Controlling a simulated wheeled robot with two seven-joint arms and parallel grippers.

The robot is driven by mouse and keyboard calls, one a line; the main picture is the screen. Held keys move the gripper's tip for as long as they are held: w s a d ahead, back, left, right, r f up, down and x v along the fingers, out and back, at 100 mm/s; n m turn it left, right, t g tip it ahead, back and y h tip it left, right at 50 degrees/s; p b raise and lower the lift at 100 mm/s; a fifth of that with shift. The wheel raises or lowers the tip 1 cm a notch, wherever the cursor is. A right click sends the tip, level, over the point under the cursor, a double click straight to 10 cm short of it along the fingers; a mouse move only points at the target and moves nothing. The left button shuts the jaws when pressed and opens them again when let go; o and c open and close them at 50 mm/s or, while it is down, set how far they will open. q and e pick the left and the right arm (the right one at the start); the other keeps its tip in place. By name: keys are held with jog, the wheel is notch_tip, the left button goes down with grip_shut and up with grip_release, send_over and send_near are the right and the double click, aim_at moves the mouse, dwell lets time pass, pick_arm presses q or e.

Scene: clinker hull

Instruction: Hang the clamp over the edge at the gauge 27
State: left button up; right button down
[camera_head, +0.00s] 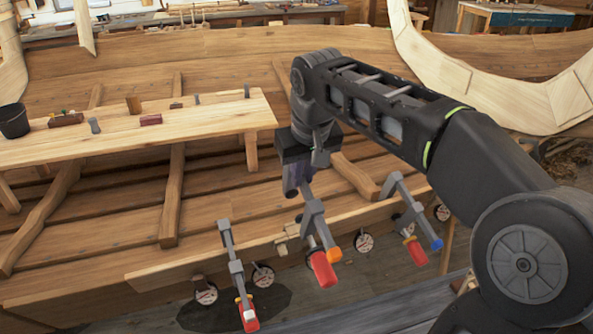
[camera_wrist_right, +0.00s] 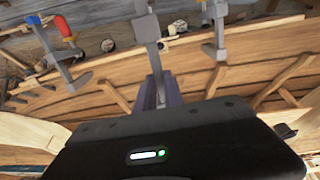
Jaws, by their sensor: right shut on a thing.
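My right gripper (camera_head: 298,186) is shut on a grey clamp (camera_head: 313,214) with a red handle and an orange end. The clamp is at the hull plank's edge (camera_head: 185,267); I cannot tell whether it touches. In the right wrist view the held clamp (camera_wrist_right: 147,30) runs up from my gripper (camera_wrist_right: 160,92). Round gauges sit along the edge: one (camera_head: 205,292) at left, one (camera_head: 263,275) beside it, one (camera_head: 363,243) right of the held clamp, and one (camera_head: 442,212) farther right. Their numbers are too small to read. My left gripper is out of view.
A red-handled clamp (camera_head: 237,268) hangs at the edge on the left. Another clamp (camera_head: 400,196), with a blue end, hangs on the right. A small wooden block (camera_head: 287,237) is beside the held clamp. A plank bench (camera_head: 210,122) with small tools and a dark bucket (camera_head: 14,121) stands behind.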

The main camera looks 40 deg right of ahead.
aim_at(302, 191)
jog(key=shift+w+a+f, duration=0.1)
jog(key=shift+w, duration=0.1)
jog(key=shift+s+f+b, duration=0.1)
jog(key=shift+f+b, duration=0.45)
jog(key=shift+f, duration=0.5)
notch_tip(302, 191, down, 3)
jog(key=shift+f+b, duration=0.15)
jog(key=shift+b, duration=1.1)
jog(key=shift+w+b+x, duration=0.2)
jog(key=shift+b+x, duration=3.15)
jog(key=shift+x, duration=2.6)
jog(key=shift+f, duration=0.2)
jog(key=shift+s+f+b, duration=0.1)
jog(key=shift+s+b, duration=0.1)
jog(key=shift+b, duration=0.2)
jog(key=c, duration=1.4)
grip_release()
jog(key=shift+o, duration=0.2)
